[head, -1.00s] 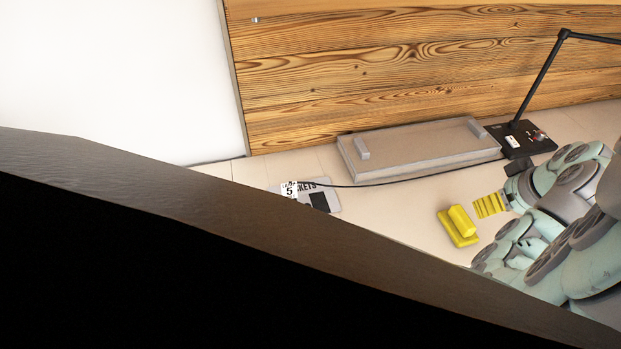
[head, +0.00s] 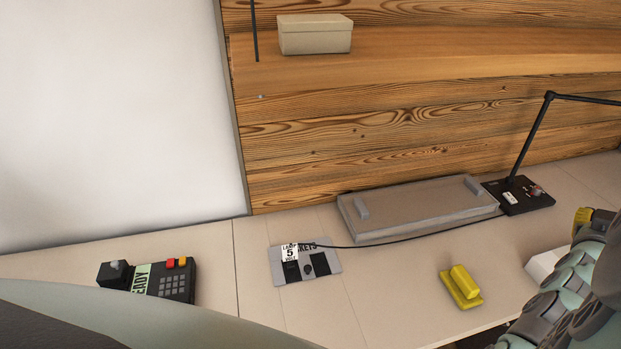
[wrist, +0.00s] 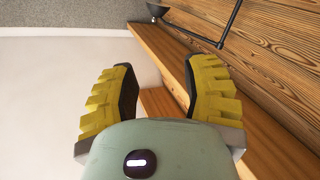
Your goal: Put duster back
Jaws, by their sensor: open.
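The duster (head: 461,287), a yellow flat block with a raised rounded grip, lies on the pale desk near its front edge, right of the middle in the head view. My gripper (head: 582,220) is at the right edge of the head view, to the right of and apart from the duster, and partly cut off. In the wrist view my gripper (wrist: 158,66) has its yellow ribbed fingers spread wide with nothing between them. The duster does not show in the wrist view.
A long grey tray (head: 420,209) lies along the wall beside a black lamp (head: 518,196). A cable runs from the lamp to a grey plate (head: 307,264) with a "5" card. A black keypad device (head: 150,279) stands left. A box (head: 315,36) sits on the shelf.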

